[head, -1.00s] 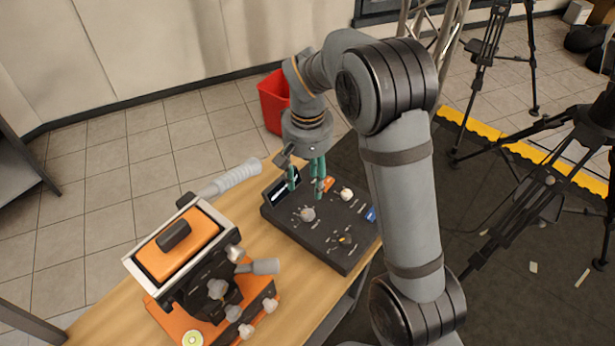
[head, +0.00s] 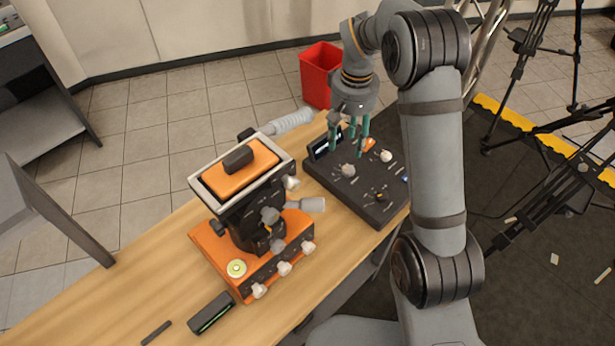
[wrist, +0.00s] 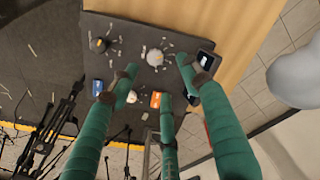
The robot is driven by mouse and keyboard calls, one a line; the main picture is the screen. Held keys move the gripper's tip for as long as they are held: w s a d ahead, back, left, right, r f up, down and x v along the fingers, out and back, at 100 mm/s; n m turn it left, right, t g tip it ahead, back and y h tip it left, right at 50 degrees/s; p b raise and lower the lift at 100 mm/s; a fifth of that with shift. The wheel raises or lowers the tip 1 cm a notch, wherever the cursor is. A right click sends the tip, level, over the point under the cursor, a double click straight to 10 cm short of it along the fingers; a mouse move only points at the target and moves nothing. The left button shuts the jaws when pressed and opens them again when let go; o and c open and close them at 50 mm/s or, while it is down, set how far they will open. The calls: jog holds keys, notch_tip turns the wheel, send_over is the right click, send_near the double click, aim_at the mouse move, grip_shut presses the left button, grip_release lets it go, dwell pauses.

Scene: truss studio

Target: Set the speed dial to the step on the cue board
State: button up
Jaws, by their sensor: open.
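A dark control panel (head: 335,185) lies on the wooden table, with a light grey knob (head: 348,170), a white knob (head: 386,156) and a dark knob with a yellow mark (head: 380,197). I cannot tell which is the speed dial; labels are too small to read. A small lit screen (head: 322,148) stands at the panel's far left edge; it also shows in the wrist view (wrist: 204,62). I cannot tell whether it is the cue board. My gripper (head: 348,142), with green fingers, is open and empty above the panel's far side, apart from the light grey knob.
An orange and black device (head: 240,168) with a ribbed grey handle (head: 288,122) stands left of the panel. A black box with a green strip (head: 210,313) lies at the table's front. A red bin (head: 320,72) is on the floor behind. Tripods (head: 548,50) stand right.

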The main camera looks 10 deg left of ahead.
jog(key=n, duration=0.2)
send_over(347, 167)
jog(key=f, duration=0.4)
jog(key=shift+s+f, duration=0.1)
jog(key=shift+s, duration=0.2)
jog(key=shift+w+d+f+p, duration=0.1)
jog(key=shift+f+p, duration=0.2)
jog(key=shift+f, duration=1.3)
jog(key=shift+w+d+f+p, duration=0.1)
jog(key=shift+f+p, duration=0.15)
jog(key=shift+f, duration=1.3)
jog(key=shift+a, duration=0.1)
jog(key=shift+c, duration=1.1)
jog(key=shift+r, duration=0.1)
jog(key=c, duration=0.9)
